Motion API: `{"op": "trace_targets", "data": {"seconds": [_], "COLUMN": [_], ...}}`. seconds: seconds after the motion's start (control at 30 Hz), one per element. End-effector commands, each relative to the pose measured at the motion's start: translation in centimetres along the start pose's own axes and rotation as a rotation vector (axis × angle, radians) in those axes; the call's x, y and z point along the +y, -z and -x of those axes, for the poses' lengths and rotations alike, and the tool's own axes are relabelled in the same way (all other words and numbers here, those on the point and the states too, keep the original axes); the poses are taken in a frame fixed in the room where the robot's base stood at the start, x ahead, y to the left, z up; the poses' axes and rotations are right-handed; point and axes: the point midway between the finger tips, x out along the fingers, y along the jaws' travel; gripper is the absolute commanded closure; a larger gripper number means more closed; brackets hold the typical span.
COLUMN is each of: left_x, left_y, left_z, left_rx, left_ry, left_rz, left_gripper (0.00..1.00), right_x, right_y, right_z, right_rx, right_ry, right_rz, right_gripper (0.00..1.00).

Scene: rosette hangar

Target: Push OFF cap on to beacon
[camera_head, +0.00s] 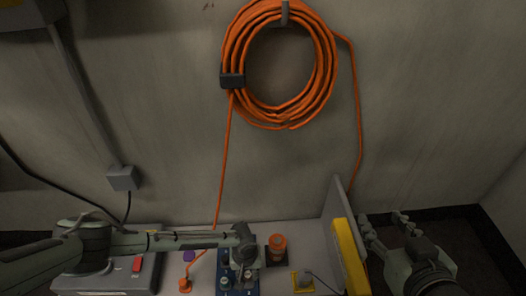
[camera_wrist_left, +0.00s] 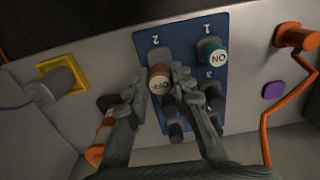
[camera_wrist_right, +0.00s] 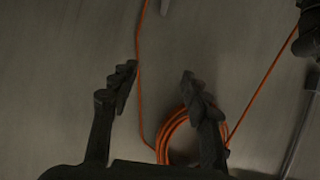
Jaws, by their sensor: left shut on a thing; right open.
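The OFF cap (camera_wrist_left: 160,84), reddish-brown with a pale OFF face, is between the fingers of my left gripper (camera_wrist_left: 160,78), which is shut on it. It overlaps position 2 of the blue panel (camera_wrist_left: 180,50); I cannot tell whether it still touches the panel. In the head view my left gripper (camera_head: 243,238) is over the panel (camera_head: 238,288) and hides the cap. The orange beacon (camera_head: 277,242) stands just right of it on a dark base; in the left wrist view the beacon (camera_wrist_left: 103,136) is partly behind a finger. My right gripper (camera_head: 383,219) is open and empty.
A grey plug (camera_head: 302,278) in a yellow socket is near the beacon. A yellow-edged upright panel (camera_head: 349,258) stands between the bench and my right gripper. An orange cable coil (camera_head: 326,60) hangs on the wall.

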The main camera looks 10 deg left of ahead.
Motion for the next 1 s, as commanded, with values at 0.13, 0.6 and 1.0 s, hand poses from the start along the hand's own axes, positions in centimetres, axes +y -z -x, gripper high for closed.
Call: {"op": "trace_targets", "data": {"seconds": [0.13,0.6,1.0], "left_x": [0.0,0.0,0.0], "left_y": [0.0,0.0,0.0], "left_z": [0.1,0.4,0.7], "left_rx": [0.000,0.000,0.000], "left_ry": [0.000,0.000,0.000], "left_rz": [0.000,0.000,0.000], "left_gripper": [1.00,1.00,1.00], "right_x": [0.3,1.1,1.8], "right_y": [-0.5,-2.2,-3.6], "right_z": [0.1,0.3,0.7], "right_rx": [-0.024,-0.103,-0.170], "right_ry": [-0.006,-0.023,-0.038], "right_rz": [0.002,0.006,0.009], "right_gripper": [0.53,0.53,0.53]}}
